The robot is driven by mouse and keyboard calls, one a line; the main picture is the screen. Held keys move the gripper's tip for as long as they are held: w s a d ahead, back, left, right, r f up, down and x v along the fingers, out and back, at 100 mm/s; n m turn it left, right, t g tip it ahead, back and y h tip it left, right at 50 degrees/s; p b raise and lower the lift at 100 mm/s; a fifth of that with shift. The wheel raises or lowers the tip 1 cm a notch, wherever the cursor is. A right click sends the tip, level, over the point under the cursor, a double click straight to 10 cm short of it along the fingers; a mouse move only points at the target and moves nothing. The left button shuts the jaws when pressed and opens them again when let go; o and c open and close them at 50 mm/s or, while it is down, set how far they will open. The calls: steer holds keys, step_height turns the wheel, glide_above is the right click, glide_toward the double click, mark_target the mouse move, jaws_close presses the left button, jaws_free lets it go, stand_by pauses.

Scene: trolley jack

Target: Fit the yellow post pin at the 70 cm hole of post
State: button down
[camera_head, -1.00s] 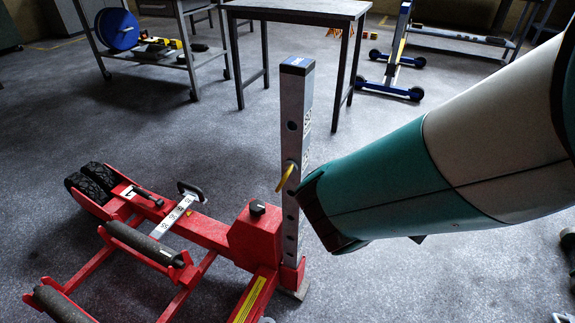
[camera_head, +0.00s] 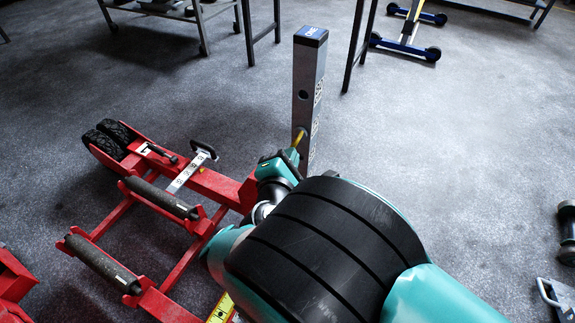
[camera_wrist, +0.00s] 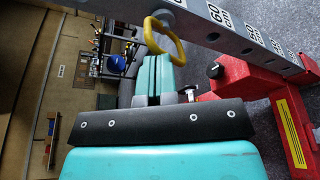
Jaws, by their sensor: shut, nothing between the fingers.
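The grey upright post (camera_head: 308,85) with a blue cap stands on the red trolley jack (camera_head: 225,187). The yellow post pin (camera_head: 298,137) sits at the post's side, partly hidden by my gripper (camera_head: 283,158) in the head view. In the wrist view the pin's yellow loop (camera_wrist: 178,45) hangs from a grey head against the post (camera_wrist: 235,22). My gripper (camera_wrist: 152,75) is shut and empty, its fingertips just beside the loop; contact is unclear. Height labels show on the post, one reading 60 cm, but which hole holds the pin is unclear.
The jack's padded rollers (camera_head: 105,262) and black wheels (camera_head: 108,138) lie left of the post. A blue-wheeled stand (camera_head: 408,35) and table legs are behind. A dumbbell-like object (camera_head: 567,232) is at the right edge.

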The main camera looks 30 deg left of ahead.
steer(key=shift+w+a, duration=0.1)
steer(key=shift+w, duration=0.2)
steer(key=shift+w, duration=0.55)
stand_by(0.3)
